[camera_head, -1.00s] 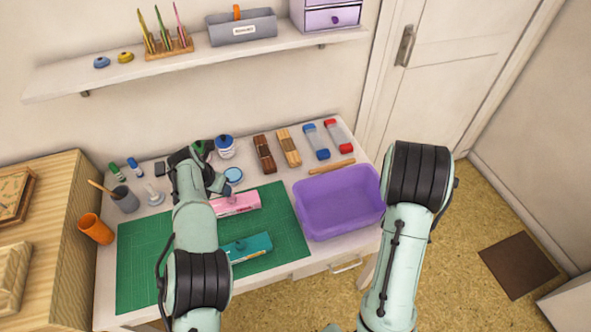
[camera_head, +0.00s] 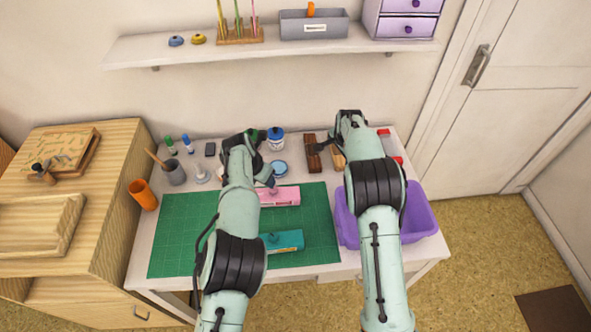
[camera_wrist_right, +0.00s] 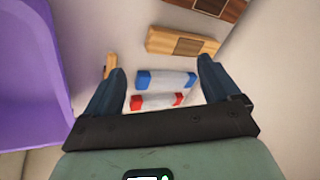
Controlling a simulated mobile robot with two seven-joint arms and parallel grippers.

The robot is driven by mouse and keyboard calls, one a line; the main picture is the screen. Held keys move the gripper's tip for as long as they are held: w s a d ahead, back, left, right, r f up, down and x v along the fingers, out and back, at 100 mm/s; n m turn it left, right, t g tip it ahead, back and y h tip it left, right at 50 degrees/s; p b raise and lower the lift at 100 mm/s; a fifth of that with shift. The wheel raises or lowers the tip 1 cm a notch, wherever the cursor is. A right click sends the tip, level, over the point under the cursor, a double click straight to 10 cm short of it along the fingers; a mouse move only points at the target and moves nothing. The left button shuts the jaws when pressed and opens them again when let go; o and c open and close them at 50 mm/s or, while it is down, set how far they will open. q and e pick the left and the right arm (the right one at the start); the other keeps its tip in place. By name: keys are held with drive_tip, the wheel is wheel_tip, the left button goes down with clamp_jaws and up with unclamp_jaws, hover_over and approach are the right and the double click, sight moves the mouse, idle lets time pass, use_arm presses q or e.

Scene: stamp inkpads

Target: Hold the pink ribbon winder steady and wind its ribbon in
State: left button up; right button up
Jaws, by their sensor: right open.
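The pink ribbon winder (camera_head: 285,196) lies on the green cutting mat (camera_head: 180,235), partly covered by my left arm in the head view. My left gripper (camera_head: 268,181) is at the winder's back left end. Whether it touches the winder or is shut cannot be made out. A teal winder (camera_head: 286,240) lies nearer on the mat. My right gripper (camera_wrist_right: 160,68) is open and empty in the right wrist view, above the back right of the table. It is apart from the pink winder. No loose ribbon is clearly visible.
A purple bin (camera_head: 421,222) stands right of the mat, partly behind my right arm. Blue-ended (camera_wrist_right: 166,79) and red-ended (camera_wrist_right: 157,101) clear items lie below my right gripper. Wooden blocks (camera_wrist_right: 182,42), a blue-lidded jar (camera_head: 275,140) and an orange cup (camera_head: 143,195) stand around the mat.

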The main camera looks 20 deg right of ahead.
drive_tip(key=a+m+g+y, duration=0.1)
drive_tip(key=a+m+g, duration=0.1)
drive_tip(key=a, duration=0.6)
drive_tip(key=m+g+y, duration=0.1)
drive_tip(key=m+g, duration=0.1)
drive_tip(key=m, duration=0.2)
approach(295, 193)
wheel_tip(295, 193, down, 11)
drive_tip(key=shift+d+f, duration=0.1)
